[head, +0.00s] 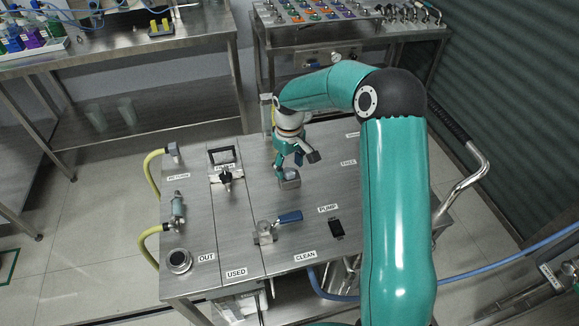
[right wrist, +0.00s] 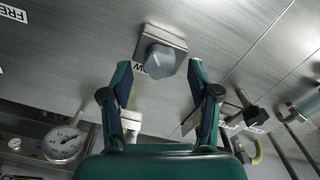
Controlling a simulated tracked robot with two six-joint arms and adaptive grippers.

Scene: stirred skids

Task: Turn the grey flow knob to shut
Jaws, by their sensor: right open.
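The grey flow knob (head: 288,173) sits on a square metal base on the steel bench top, right of its middle seam. In the right wrist view the knob (right wrist: 160,60) is a faceted grey cap with a short light mark on its face, and part of a label shows beside its base. My right gripper (head: 297,158) is just above the knob and partly covers it. In the right wrist view its open fingers (right wrist: 160,70) point at the knob, one on each side, with gaps between them and the knob. My left gripper is not in view.
A blue-handled valve (head: 289,217) stands in front of the knob, and a black-handled valve (head: 226,176) stands to its left. A black switch (head: 336,228) is at the front right. A dial gauge (right wrist: 63,143) shows in the right wrist view. Yellow hoses (head: 151,170) line the left edge.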

